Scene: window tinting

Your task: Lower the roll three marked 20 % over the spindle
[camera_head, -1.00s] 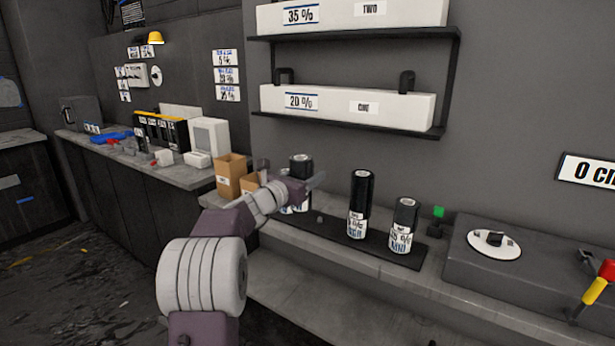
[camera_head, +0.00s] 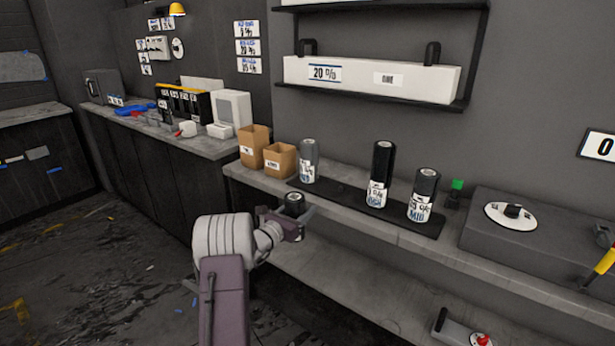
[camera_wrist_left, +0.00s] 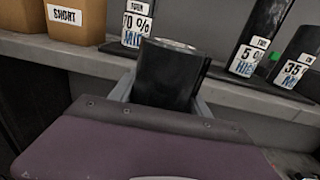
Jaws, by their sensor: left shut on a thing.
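My left gripper (camera_head: 294,216) is shut on a short dark roll (camera_head: 294,201) with a pale top end. It holds the roll upright in front of the bench edge, apart from the bench. In the left wrist view the roll (camera_wrist_left: 167,75) stands between the two grey fingers (camera_wrist_left: 163,97). Its label does not show, so I cannot read its 20 % mark. I cannot make out the spindle in either view. My right gripper is not in view.
A black mat (camera_head: 335,196) on the bench holds rolls marked 70 % (camera_head: 309,162), 5 % (camera_head: 381,165) and 35 % (camera_head: 424,187). Two cardboard boxes (camera_head: 254,146) stand left of it. A grey box (camera_head: 520,250) stands right. A device with a red knob (camera_head: 481,340) lies low right.

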